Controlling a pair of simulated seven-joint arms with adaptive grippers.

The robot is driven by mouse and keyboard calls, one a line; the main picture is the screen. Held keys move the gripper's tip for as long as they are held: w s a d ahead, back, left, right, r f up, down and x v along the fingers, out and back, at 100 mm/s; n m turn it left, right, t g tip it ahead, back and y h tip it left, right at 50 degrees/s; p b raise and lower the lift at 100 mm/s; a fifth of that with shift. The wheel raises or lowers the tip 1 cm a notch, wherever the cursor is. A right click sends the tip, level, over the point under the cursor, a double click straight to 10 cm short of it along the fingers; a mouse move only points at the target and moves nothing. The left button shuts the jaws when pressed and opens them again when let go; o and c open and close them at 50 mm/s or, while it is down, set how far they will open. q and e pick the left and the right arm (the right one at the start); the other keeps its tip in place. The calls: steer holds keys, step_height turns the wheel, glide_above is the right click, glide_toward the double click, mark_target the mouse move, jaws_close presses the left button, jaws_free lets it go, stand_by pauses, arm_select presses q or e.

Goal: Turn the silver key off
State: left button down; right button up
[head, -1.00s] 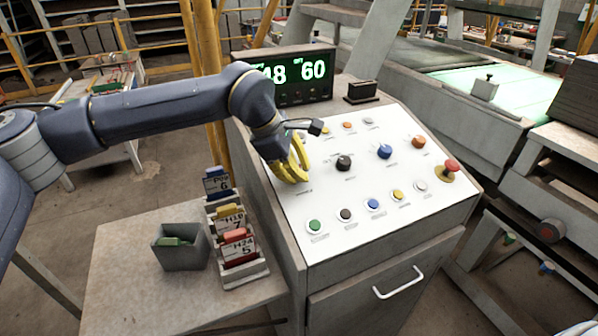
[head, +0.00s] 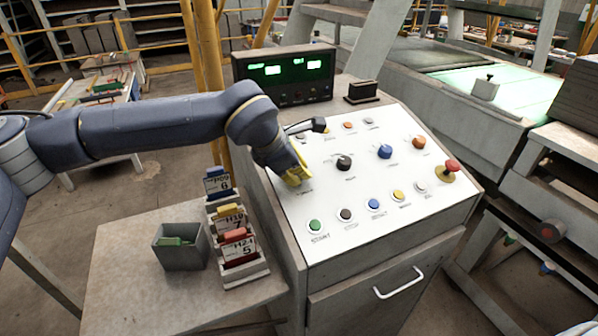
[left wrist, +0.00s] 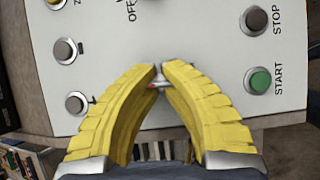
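The white sloped control panel (head: 365,205) stands at the centre of the head view. My left gripper (head: 297,181) reaches its upper left part, with yellow fingers down at the surface. In the left wrist view the two fingertips (left wrist: 160,68) nearly meet around a small silver key (left wrist: 157,77), with a bit of red beside it. The fingers hide most of the key, and its angle cannot be told. In the head view the key is hidden behind the fingers. My right gripper is in neither view.
The panel carries a green start button (head: 316,226), a black knob (head: 344,162), a blue knob (head: 384,152) and a red emergency button (head: 451,167). A display (head: 285,75) stands behind it. A card rack (head: 240,265) and grey bin (head: 181,247) stand on the left table.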

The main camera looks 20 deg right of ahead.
arm_select(q)
steer(key=n+t, duration=0.1)
steer(key=n, duration=0.2)
steer(key=shift+d+t, duration=0.15)
steer(key=shift+t, duration=0.15)
steer(key=shift+r+n+t+y, duration=0.1)
steer(key=shift+n+t+y, duration=0.5)
steer(key=shift+n, duration=1.1)
steer(key=c, duration=1)
jaws_free()
steer(key=shift+c, duration=0.2)
steer(key=v, duration=1.2)
steer(key=shift+s, duration=0.1)
